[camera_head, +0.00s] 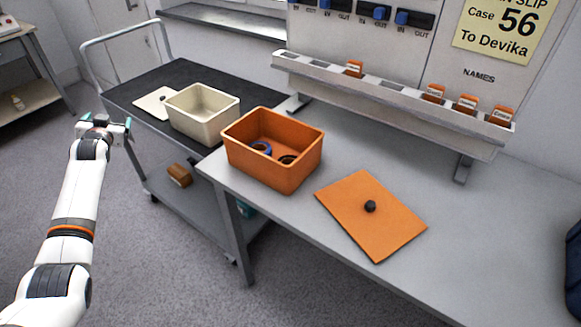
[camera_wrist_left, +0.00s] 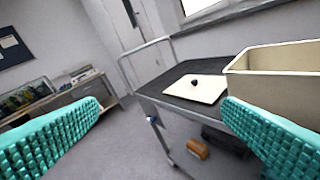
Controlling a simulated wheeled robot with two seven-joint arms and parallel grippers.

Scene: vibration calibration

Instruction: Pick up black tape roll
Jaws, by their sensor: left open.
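An orange open box (camera_head: 271,170) stands at the left end of the grey bench. Inside it are a blue ring (camera_head: 262,147) and a dark ring (camera_head: 288,159), which looks like the black tape roll; the box's front wall partly hides it. My left gripper (camera_head: 105,127) is open and empty, in the air left of the cart and well away from the orange box. In the left wrist view its two teal ridged fingers (camera_wrist_left: 164,106) are wide apart with nothing between them. My right gripper is not in view.
An orange lid (camera_head: 360,222) with a black knob lies on the bench (camera_head: 460,235), right of the box. A cream open box (camera_head: 204,130) and its lid (camera_head: 151,104) are on the cart's black top (camera_head: 180,75). A labelled rack (camera_head: 390,95) runs along the bench's back.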

